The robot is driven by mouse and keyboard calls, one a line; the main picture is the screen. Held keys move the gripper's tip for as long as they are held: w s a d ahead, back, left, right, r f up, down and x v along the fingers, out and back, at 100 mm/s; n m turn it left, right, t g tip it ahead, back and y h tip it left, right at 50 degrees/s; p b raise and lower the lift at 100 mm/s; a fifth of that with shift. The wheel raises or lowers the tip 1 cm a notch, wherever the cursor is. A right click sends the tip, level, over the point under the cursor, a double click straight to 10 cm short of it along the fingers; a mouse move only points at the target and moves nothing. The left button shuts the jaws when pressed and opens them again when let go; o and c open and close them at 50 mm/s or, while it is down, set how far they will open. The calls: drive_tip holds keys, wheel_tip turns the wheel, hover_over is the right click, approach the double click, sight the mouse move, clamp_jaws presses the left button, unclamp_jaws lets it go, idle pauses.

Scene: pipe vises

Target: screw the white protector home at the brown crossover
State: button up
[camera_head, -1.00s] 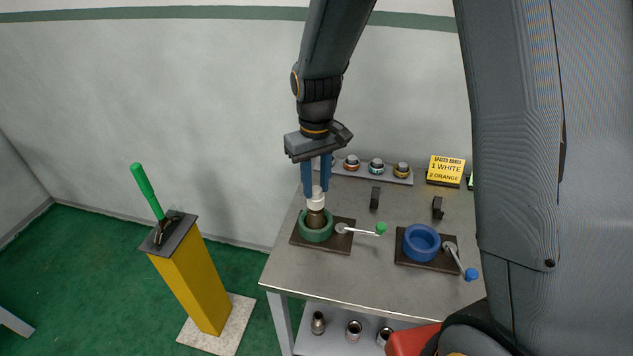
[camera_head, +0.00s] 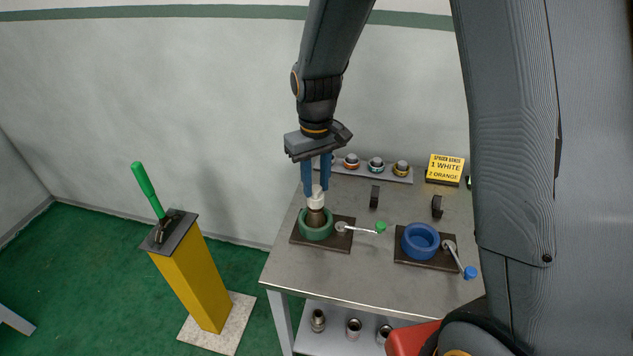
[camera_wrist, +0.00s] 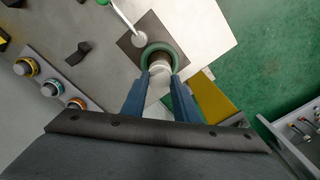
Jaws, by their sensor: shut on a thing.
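The white protector (camera_head: 316,198) sits upright on top of the brown crossover (camera_head: 316,218). The crossover stands in the green ring vise (camera_head: 304,232) on the table. My gripper (camera_head: 317,192) points down with its blue fingers shut on the white protector, which also shows in the wrist view (camera_wrist: 159,67) between the fingertips (camera_wrist: 160,78). The green vise ring (camera_wrist: 176,52) lies just beyond them in the wrist view. The thread between protector and crossover is hidden, so I cannot tell how far it is engaged.
A blue ring vise (camera_head: 421,240) with a blue-knobbed handle stands to the right. The green vise's handle (camera_head: 362,230) points right. Several ringed protectors sit on a rack (camera_head: 340,172) at the back, beside a yellow sign (camera_head: 445,168). A yellow post (camera_head: 197,280) with a green lever stands left.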

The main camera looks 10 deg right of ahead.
drive_tip(key=shift+f, duration=0.5)
drive_tip(key=o, duration=1.1)
drive_tip(key=shift+o, duration=0.2)
wheel_tip(320, 180, up, 8)
drive_tip(key=shift+f+b, duration=0.1)
drive_tip(key=shift+b, duration=1.05)
drive_tip(key=s+d+f+m+t+b, duration=0.1)
drive_tip(key=s+d+f+m, duration=0.3)
drive_tip(key=s+d, duration=0.6)
drive_tip(key=s+f+b, duration=0.1)
drive_tip(key=s, duration=0.2)
drive_tip(key=shift+f, duration=0.15)
